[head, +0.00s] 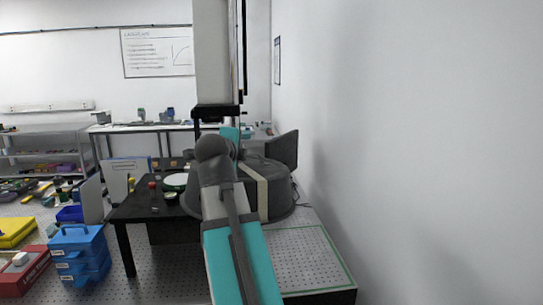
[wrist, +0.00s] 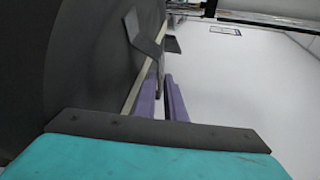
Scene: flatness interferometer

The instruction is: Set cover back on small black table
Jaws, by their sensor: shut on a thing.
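The cover appears to be the large dark grey drum (head: 280,192) with a pale band, right of centre in the head view, partly behind my arm. It also fills the left of the wrist view (wrist: 60,60). My gripper (wrist: 165,105) has purple fingers, shut on a thin grey bracket on the cover's side. The gripper is hidden in the head view. The small black table (head: 130,213) stands left of the cover, with small items on top. I cannot tell whether the cover rests on something or hangs free.
A perforated bench top (head: 310,255) with a green outline lies at the right, near the bare wall. Blue drawers (head: 80,255) and a red box (head: 28,275) stand left of the table. A dark monitor-like panel (head: 284,150) is behind the cover.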

